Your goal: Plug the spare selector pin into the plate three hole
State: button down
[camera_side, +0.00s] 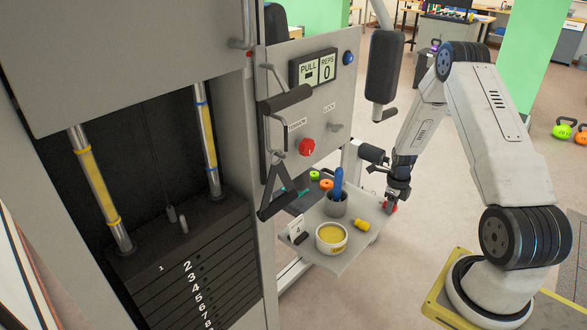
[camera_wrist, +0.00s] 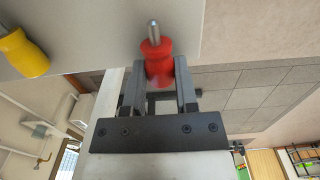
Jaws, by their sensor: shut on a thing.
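A red selector pin with a bare metal shaft (camera_wrist: 155,44) is between the fingers of my gripper (camera_wrist: 160,72) in the wrist view. The shaft points away from the fingers. In the side view my gripper (camera_side: 394,196) is at the right edge of the grey shelf, with a little of the red pin (camera_side: 390,208) showing. My gripper is shut on the red pin's handle. The dark weight stack (camera_side: 200,290) with numbered plates is at the left in the side view, far from my gripper. The number 3 plate (camera_side: 191,280) is near its top; its hole is too small to make out.
A hanging black strap handle (camera_side: 278,195) and the grey control panel (camera_side: 305,120) stand between my gripper and the stack.

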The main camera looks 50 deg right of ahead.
jog(key=shift+f, duration=0.15)
jog(key=shift+c, duration=1.9)
grip_release()
jog(key=shift+r, duration=3.85)
